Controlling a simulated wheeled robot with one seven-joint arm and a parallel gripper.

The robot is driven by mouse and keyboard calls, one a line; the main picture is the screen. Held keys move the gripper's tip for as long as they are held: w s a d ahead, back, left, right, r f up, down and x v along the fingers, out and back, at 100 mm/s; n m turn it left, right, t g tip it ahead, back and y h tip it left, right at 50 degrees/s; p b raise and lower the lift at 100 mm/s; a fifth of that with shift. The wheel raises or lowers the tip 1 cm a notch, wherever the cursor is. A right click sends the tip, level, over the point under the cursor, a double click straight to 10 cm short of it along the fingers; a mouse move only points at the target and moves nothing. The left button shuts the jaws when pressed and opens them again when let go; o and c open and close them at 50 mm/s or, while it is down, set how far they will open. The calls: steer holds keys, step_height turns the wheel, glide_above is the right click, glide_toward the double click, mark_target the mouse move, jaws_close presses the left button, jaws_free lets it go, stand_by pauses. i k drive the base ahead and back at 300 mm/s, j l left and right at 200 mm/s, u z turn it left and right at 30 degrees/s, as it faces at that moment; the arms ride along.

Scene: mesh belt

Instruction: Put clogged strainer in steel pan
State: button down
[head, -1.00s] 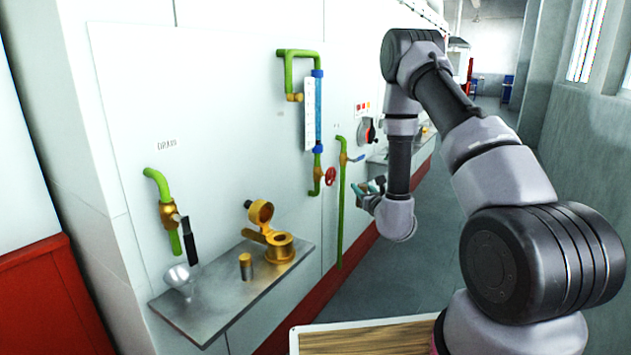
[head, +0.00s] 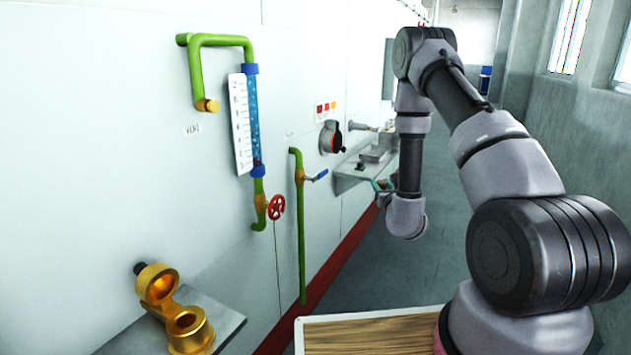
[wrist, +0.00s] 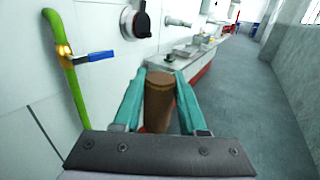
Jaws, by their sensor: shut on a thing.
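My gripper (wrist: 160,85) has teal fingers closed on a brown cylinder, the clogged strainer (wrist: 159,100), which stands roughly upright between them in the wrist view. In the head view my gripper (head: 382,187) is small and partly hidden by my wrist, and the strainer cannot be made out. A grey, low metal shape on the far shelf, perhaps the steel pan (wrist: 186,50), lies beyond the fingers. It also shows in the head view (head: 376,154), left of and behind my arm. The strainer is held in the air, apart from it.
The far shelf (wrist: 150,64) juts from the white wall. A green pipe with a blue lever (head: 316,176) and a dark round switch (head: 331,137) are on the wall. A brass housing (head: 190,330) with its cap swung open sits on the near shelf (head: 222,318). The floor aisle is clear.

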mark_target(375, 155)
steer(key=i+l+z, duration=0.1)
steer(key=i+l, duration=0.2)
steer(key=i, duration=0.25)
steer(key=i+l, duration=0.3)
steer(key=i, duration=0.25)
steer(key=i+l+z, duration=0.15)
steer(key=i+l, duration=0.15)
steer(key=i, duration=0.25)
steer(key=i+l+z, duration=0.1)
steer(key=i, duration=0.5)
steer(key=i+l+z, duration=0.1)
steer(key=i+l, duration=0.15)
steer(key=i, duration=0.3)
